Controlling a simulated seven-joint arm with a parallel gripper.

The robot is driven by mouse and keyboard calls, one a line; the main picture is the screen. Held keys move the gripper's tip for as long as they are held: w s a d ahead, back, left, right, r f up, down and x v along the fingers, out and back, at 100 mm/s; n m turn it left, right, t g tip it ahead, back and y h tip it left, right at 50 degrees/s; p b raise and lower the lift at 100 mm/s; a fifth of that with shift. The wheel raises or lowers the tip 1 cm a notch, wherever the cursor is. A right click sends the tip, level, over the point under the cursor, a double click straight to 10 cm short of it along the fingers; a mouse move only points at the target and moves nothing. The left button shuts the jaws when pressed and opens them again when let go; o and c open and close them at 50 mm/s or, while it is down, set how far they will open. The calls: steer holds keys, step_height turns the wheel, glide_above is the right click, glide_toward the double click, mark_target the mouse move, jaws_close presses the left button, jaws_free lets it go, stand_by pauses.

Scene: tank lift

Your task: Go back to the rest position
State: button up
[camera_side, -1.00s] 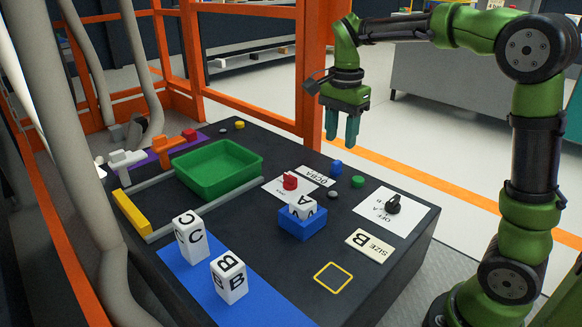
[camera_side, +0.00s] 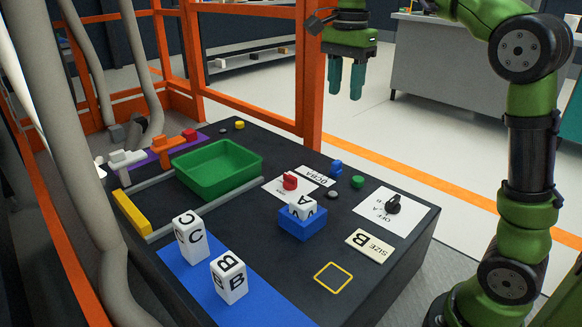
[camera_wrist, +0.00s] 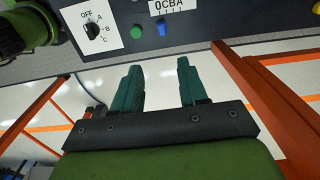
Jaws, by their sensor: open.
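My gripper (camera_side: 346,78) hangs above and behind the far edge of the dark table in the side view, fingers pointing down, open and empty. In the wrist view the two teal fingers (camera_wrist: 158,85) are spread with nothing between them. The table (camera_side: 330,245) carries the task objects: a white block marked A (camera_side: 302,208) in a blue holder (camera_side: 301,226), and white blocks marked C (camera_side: 190,240) and B (camera_side: 229,279) on a blue strip (camera_side: 180,270).
A green tray (camera_side: 218,185) sits at the table's back left. A black selector knob (camera_side: 393,204), a red knob (camera_side: 290,181) and small buttons stand at the right. Orange frame posts (camera_side: 313,90) rise behind the table, close to my gripper. A grey cabinet (camera_side: 440,70) stands farther back.

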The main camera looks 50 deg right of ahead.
steer(key=s+a+f+n+t, duration=0.2)
steer(key=s+a+f+n, duration=0.1)
steer(key=s+f+n, duration=0.1)
steer(key=s+a+f+n+t+y, duration=0.1)
steer(key=s+a+f+n+t, duration=0.1)
steer(key=s+a+f+n, duration=0.1)
steer(key=s+a+f+n+t+y, duration=0.1)
steer(key=s+a+f+n+t, duration=0.2)
steer(key=s+f+n, duration=0.2)
steer(key=shift+s+a+f+n, duration=0.1)
steer(key=shift+s+a+n, duration=0.1)
steer(key=shift+s+n, duration=0.25)
steer(key=shift+s+a+f+n, duration=0.1)
steer(key=shift+s+a+n, duration=0.1)
steer(key=shift+s+n, duration=0.25)
steer(key=shift+s+r, duration=0.2)
steer(key=shift+s, duration=0.15)
steer(key=shift+r, duration=0.2)
stand_by(0.3)
